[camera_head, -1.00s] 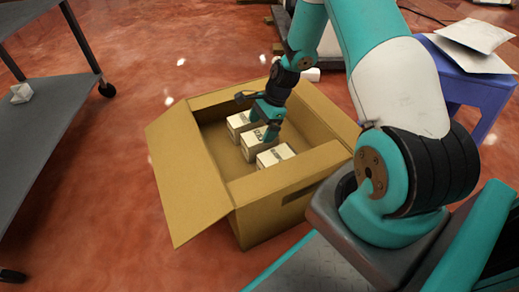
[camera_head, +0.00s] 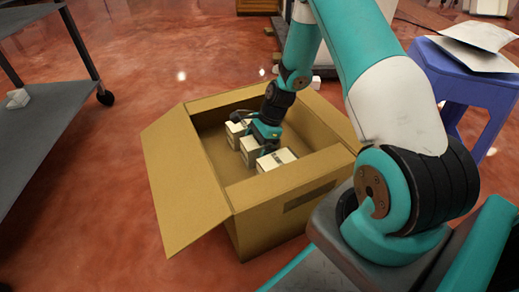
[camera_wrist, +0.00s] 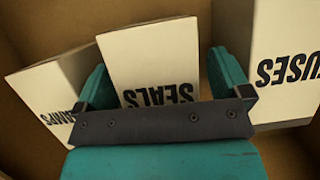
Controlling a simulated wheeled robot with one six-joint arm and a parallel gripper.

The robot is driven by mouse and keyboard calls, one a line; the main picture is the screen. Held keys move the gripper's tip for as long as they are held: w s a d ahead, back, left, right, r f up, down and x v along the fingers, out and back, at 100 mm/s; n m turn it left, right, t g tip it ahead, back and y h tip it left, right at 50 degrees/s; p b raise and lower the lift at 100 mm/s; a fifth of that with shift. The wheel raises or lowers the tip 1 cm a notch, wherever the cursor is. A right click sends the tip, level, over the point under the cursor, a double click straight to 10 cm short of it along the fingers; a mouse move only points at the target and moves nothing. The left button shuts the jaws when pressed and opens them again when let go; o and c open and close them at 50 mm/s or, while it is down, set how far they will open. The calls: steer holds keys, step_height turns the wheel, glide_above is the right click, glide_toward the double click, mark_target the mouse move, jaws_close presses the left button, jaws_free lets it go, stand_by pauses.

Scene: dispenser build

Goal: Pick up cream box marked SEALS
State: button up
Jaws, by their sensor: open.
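The cream box marked SEALS (camera_wrist: 152,62) stands in the middle of a row of three cream boxes. Its lettering is upside down in the wrist view. In the head view it is the middle box (camera_head: 249,152), partly behind my gripper. My gripper (camera_wrist: 160,85) is open, with one finger on each side of the SEALS box. The fingers reach into the gaps beside the box; I cannot tell whether they touch it. In the head view my gripper (camera_head: 262,142) is low inside the carton.
A box marked FUSES (camera_wrist: 285,60) and a box with partly hidden lettering ending in AMPS (camera_wrist: 52,95) flank it closely. The open cardboard carton (camera_head: 290,195) has walls around all three. A grey shelf cart (camera_head: 50,125) stands left, a blue stool (camera_head: 465,78) right.

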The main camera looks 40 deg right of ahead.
steer(key=c, duration=1.1)
steer(key=shift+c, duration=0.2)
